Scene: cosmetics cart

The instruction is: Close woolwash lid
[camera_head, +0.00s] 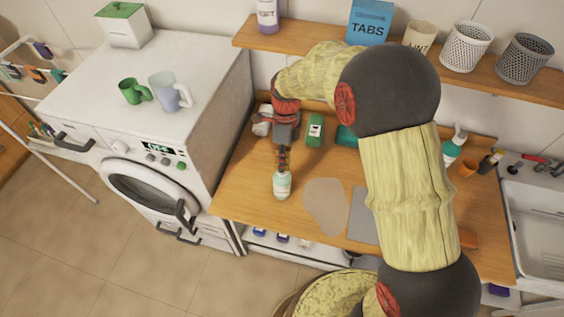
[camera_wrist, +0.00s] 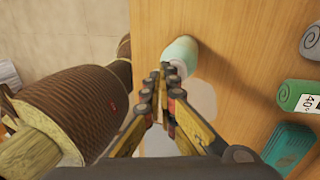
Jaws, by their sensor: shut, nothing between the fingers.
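A small pale bottle with a greenish label (camera_head: 282,186) stands upright near the front left of the wooden counter; I take it to be the woolwash. My gripper (camera_head: 283,164) points down just above or at the bottle's top, with its fingers together and nothing between them. In the wrist view the bottle (camera_wrist: 181,50) shows just beyond the fingertips (camera_wrist: 166,70), which overlap its near end. The lid is hidden behind the fingers, so I cannot tell whether it is open or whether the fingers touch it.
The wooden counter (camera_head: 246,184) holds a rolled green towel (camera_head: 315,130) behind the bottle and a pale flat patch (camera_head: 325,203) to its right. A washing machine (camera_head: 150,185) stands left. A shelf (camera_head: 285,38) with a blue TABS box (camera_head: 369,22) runs above the counter.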

